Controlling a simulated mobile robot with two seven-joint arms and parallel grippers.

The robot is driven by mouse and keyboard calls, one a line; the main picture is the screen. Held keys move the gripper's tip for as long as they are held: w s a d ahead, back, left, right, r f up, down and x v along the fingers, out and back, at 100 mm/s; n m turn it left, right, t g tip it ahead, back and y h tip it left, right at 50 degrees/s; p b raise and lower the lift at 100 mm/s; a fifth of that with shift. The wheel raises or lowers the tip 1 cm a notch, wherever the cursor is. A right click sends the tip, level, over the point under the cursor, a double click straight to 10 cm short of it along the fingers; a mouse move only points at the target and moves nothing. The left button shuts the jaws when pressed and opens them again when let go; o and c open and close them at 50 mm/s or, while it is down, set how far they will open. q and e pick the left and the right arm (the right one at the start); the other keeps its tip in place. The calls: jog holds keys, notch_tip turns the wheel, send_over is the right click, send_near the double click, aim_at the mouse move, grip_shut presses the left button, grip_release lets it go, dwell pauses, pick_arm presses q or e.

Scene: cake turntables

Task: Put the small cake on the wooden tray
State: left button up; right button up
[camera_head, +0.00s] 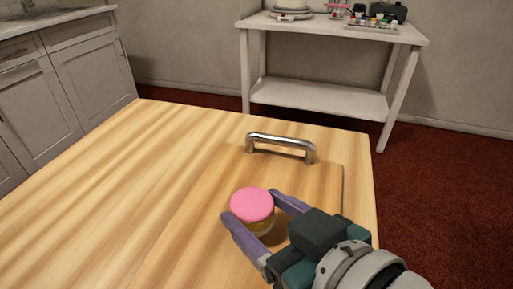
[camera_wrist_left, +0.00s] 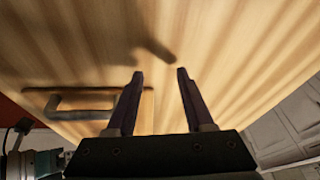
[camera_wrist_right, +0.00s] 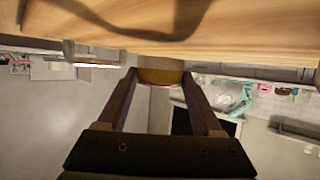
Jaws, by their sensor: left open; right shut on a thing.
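The small cake (camera_head: 252,204) has a pink top and a yellowish-brown side. My right gripper (camera_head: 251,206) is shut on it, one finger on each side, and keeps it upright over the wooden tray (camera_head: 322,180). The tray lies on the wooden table and has a metal handle (camera_head: 281,143) at its far end. In the right wrist view the cake (camera_wrist_right: 160,77) sits between the fingertips, close to the wood; I cannot tell if it touches. My left gripper (camera_wrist_left: 160,75) is open and empty above wood; it is outside the head view.
The wooden table (camera_head: 110,190) is clear to the left. A white side table (camera_head: 330,32) with a cake stand and small items stands behind. Grey cabinets (camera_head: 60,85) are at the far left.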

pick_arm(q)
jog(key=shift+f, duration=0.55)
pick_arm(e)
notch_tip(320, 180, down, 2)
jog(key=shift+f, duration=0.1)
pick_arm(q)
jog(key=shift+r, duration=0.1)
pick_arm(e)
jog(key=o, duration=1.4)
jog(key=shift+o, duration=0.2)
